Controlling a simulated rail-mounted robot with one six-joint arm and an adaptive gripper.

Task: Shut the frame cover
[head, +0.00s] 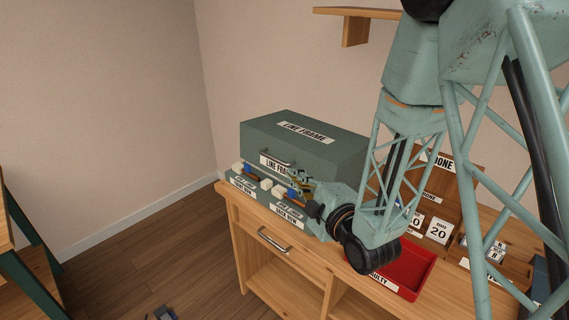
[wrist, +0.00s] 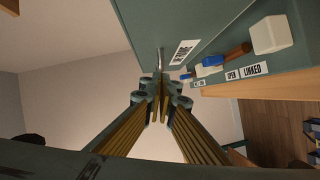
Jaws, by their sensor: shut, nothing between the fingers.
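The frame cover (head: 318,133) is a grey-green box lid with LINE FRAME labels on its top and front and a metal handle on the front. It sits behind a low front panel (head: 235,181) with levers and small labels. I cannot tell whether it is fully seated. In the wrist view, the cover (wrist: 150,22) and part of its handle are ahead of the fingers. My gripper (head: 303,183) is shut and empty, in front of the cover's right part; it also shows in the wrist view (wrist: 160,105). My arm hides the cover's right front.
The frame stands on a wooden desk (head: 240,213) with a drawer handle. In the wrist view, a blue-tipped lever and a white block (wrist: 270,34) are at the right. A red tray (head: 415,270), number cards (head: 438,230) and a wooden rack are to the right, partly behind my arm.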

